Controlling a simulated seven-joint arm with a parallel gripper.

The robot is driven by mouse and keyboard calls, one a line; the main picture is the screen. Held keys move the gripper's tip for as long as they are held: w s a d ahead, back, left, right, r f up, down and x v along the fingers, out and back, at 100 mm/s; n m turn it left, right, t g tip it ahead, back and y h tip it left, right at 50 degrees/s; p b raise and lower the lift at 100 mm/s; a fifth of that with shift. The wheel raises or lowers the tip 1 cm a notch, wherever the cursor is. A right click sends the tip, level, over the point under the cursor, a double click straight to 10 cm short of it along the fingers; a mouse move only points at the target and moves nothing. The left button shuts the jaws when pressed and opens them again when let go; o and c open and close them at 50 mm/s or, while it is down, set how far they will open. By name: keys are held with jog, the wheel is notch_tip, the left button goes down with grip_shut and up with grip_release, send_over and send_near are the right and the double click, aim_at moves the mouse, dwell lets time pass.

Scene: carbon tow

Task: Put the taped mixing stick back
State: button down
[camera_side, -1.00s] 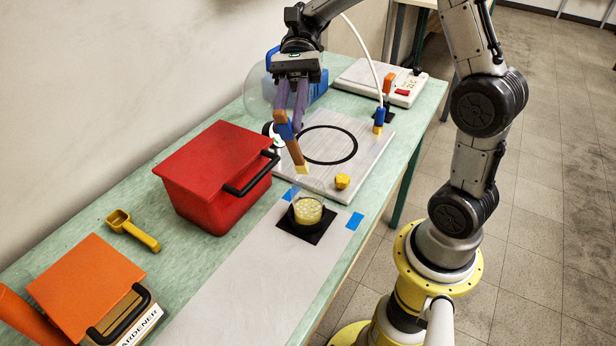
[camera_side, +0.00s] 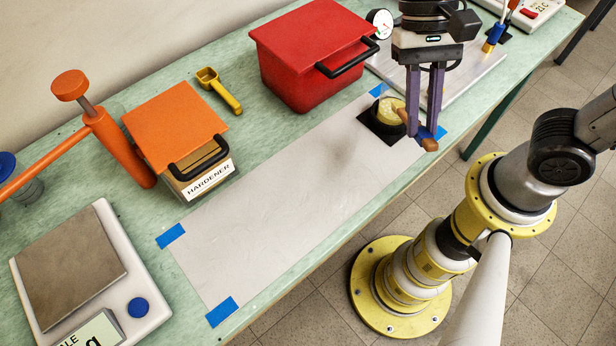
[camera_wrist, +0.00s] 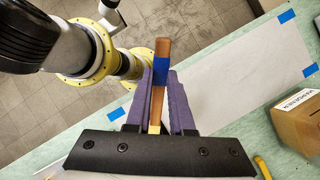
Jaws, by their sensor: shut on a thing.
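My gripper (camera_side: 425,128), with two purple fingers, is shut on the mixing stick (camera_side: 408,120), a brown wooden stick with blue tape around it. In the side view it is near the front edge of the table, beside the cup (camera_side: 386,110) and partly in front of it. The cup has pale yellow contents and stands on a black square (camera_side: 378,132). In the wrist view the stick (camera_wrist: 164,48) is between the fingers, its blue tape (camera_wrist: 160,72) at the fingertips and a pale yellowish end towards the palm. I cannot tell its exact height.
A long pale sheet (camera_side: 290,195) is taped to the green table. Behind it are a red bin (camera_side: 300,65), a yellow scoop (camera_side: 220,92) and the hardener box (camera_side: 175,125). A scale (camera_side: 75,265) and an orange dispenser (camera_side: 120,145) are at the left. The sheet's middle is clear.

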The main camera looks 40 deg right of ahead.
aim_at(429, 133)
jog(key=n+t, duration=0.1)
jog(key=s+f+n+t+h, duration=0.1)
jog(key=s+f+n+h, duration=0.1)
jog(key=shift+s+a+n+t, duration=0.1)
jog(key=shift+a+n+t, duration=0.15)
jog(key=shift+n+t, duration=0.15)
jog(key=n+t, duration=0.1)
jog(key=a+n, duration=0.1)
jog(key=shift+s+f+n+t+h, duration=0.3)
jog(key=shift+s+t, duration=0.05)
jog(key=shift+t, duration=0.05)
jog(key=shift+a+f+n+t, duration=0.1)
jog(key=shift+a+n+t, duration=0.1)
jog(key=shift+n+t, duration=0.15)
jog(key=w+a+f, duration=0.2)
jog(key=a+f, duration=0.1)
jog(key=w+a+f, duration=0.6)
jog(key=a, duration=0.1)
jog(key=shift+w, duration=0.25)
jog(key=shift+w+a+f, duration=0.1)
jog(key=shift+f, duration=0.1)
jog(key=shift+w+a+f, duration=0.1)
jog(key=shift+a+f, duration=0.05)
jog(key=shift+f, duration=1.6)
jog(key=shift+f, duration=0.1)
